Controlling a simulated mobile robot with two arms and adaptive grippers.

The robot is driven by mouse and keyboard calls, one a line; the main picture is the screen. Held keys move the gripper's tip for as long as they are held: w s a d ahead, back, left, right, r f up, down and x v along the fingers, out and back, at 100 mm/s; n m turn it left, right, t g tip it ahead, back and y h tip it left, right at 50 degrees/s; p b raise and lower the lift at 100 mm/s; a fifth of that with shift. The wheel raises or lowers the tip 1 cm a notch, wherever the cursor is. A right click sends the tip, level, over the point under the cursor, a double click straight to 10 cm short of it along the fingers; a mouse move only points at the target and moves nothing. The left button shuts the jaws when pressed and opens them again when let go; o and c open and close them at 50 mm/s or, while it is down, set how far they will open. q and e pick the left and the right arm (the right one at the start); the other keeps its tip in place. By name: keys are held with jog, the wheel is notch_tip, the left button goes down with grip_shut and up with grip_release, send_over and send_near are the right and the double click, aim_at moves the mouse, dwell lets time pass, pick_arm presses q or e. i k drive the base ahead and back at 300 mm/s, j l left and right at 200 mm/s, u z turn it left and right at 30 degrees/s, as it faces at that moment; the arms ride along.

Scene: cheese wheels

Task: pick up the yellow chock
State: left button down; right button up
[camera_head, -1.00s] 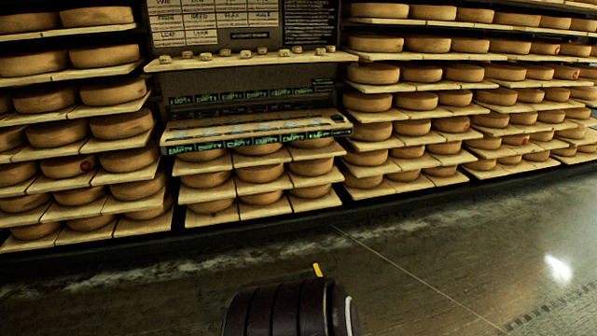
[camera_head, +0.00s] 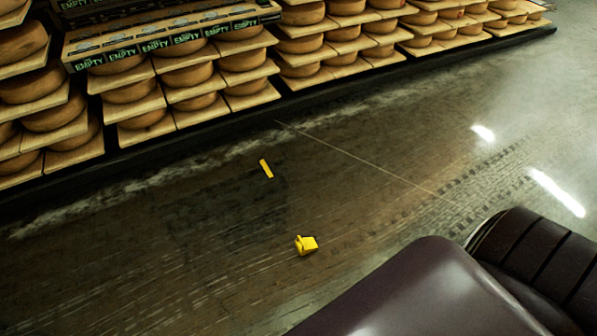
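A small yellow block-like piece with a raised part, which looks like the chock (camera_head: 306,245), lies on the dark floor near the middle of the view. A flat, narrow yellow strip (camera_head: 266,168) lies farther back and a little to the left, apart from it. Neither gripper is in view, and nothing is seen touching the chock. Dark, smooth parts, probably of my own body, fill the lower right corner.
Shelves of cheese wheels (camera_head: 187,76) line the back, with a dark base edge along the floor. Boxes labelled EMPTY (camera_head: 187,37) sit on a shelf at upper left. The wet-looking floor (camera_head: 150,260) around the chock is clear.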

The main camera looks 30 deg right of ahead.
aim_at(307, 242)
jog(key=z, duration=1.1)
